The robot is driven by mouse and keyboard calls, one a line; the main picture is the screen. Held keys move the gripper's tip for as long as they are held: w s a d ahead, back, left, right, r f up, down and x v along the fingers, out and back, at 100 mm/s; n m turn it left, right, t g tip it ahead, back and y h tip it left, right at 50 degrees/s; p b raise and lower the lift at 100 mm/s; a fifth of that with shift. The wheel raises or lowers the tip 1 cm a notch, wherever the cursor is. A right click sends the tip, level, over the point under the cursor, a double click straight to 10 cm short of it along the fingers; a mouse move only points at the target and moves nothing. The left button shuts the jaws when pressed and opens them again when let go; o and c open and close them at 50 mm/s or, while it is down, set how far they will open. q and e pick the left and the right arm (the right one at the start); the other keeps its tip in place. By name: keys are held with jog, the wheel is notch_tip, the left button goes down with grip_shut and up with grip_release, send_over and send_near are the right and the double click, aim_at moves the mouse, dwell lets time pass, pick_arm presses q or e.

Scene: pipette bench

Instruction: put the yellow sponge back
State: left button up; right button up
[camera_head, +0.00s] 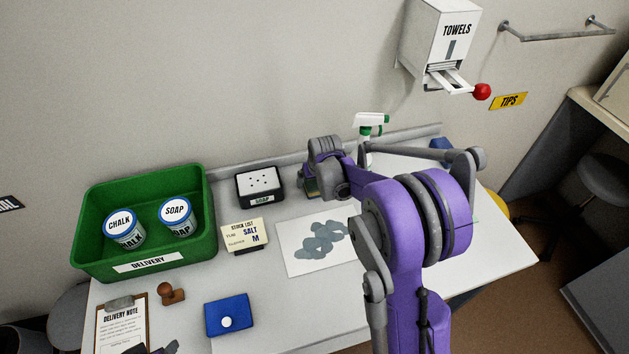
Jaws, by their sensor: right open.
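My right gripper (313,181) is over the back of the bench, right of the black soap dish, pointing down. It is open, and its fingers are largely hidden by its own wrist. A small dark and yellowish thing (312,190) shows just at or under its fingers. I cannot tell whether it is the yellow sponge, or whether the fingers touch it. No other sponge shows clearly. The black dish (260,187) labelled SOAP has a white top with dark dots. A bit of my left gripper (160,349) shows at the bottom left edge, mostly cut off.
A green DELIVERY crate (201,247) holds the chalk and soap tubs. A stock list card (244,236), stained white sheet (293,258), blue box (227,315), stamp (171,294) and clipboard (122,323) lie forward. A spray bottle (368,125) stands behind my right arm. A towel dispenser (437,40) hangs above.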

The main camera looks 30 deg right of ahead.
jog(key=d+v, duration=0.1)
jog(key=v, duration=1)
jog(key=s+a+n, duration=0.1)
jog(key=s+a, duration=0.4)
jog(key=s, duration=0.3)
jog(key=s+a+f+n, duration=0.1)
jog(key=s+a, duration=0.4)
jog(key=s, duration=0.3)
jog(key=s+a+t+y, duration=0.1)
jog(key=s+a, duration=0.4)
jog(key=s, duration=0.2)
jog(key=shift+s+f+n+p, duration=0.15)
jog(key=shift+s+n+p, duration=0.15)
jog(key=shift+s+n, duration=0.1)
